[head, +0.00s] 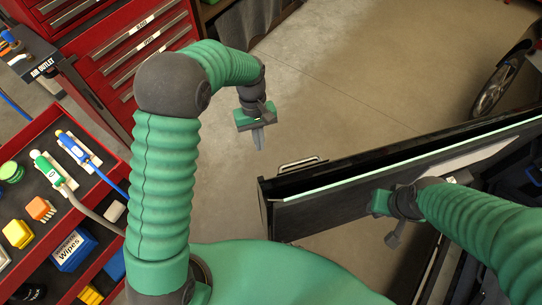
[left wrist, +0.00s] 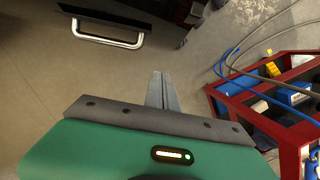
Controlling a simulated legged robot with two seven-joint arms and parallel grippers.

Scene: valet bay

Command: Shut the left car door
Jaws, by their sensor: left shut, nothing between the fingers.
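The left car door (head: 330,205) stands open as a dark panel with a pale green top edge, reaching from the right toward the middle of the head view. Its bar handle (head: 302,163) sticks out on the far side, and the handle also shows at the upper left of the left wrist view (left wrist: 108,40). My left gripper (head: 258,138) is shut and empty, beyond the door's free end and apart from the handle; its fingers show in the left wrist view (left wrist: 162,92). My right gripper (head: 393,240) is by the near side of the door; its finger gap and any contact are unclear.
A red cart (head: 106,138) with wipes, bottles and tools stands at the left; it is also right in the left wrist view (left wrist: 290,128). A red drawer cabinet (head: 125,50) is behind it. A car wheel (head: 497,88) is at the upper right. The floor beyond the door is clear.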

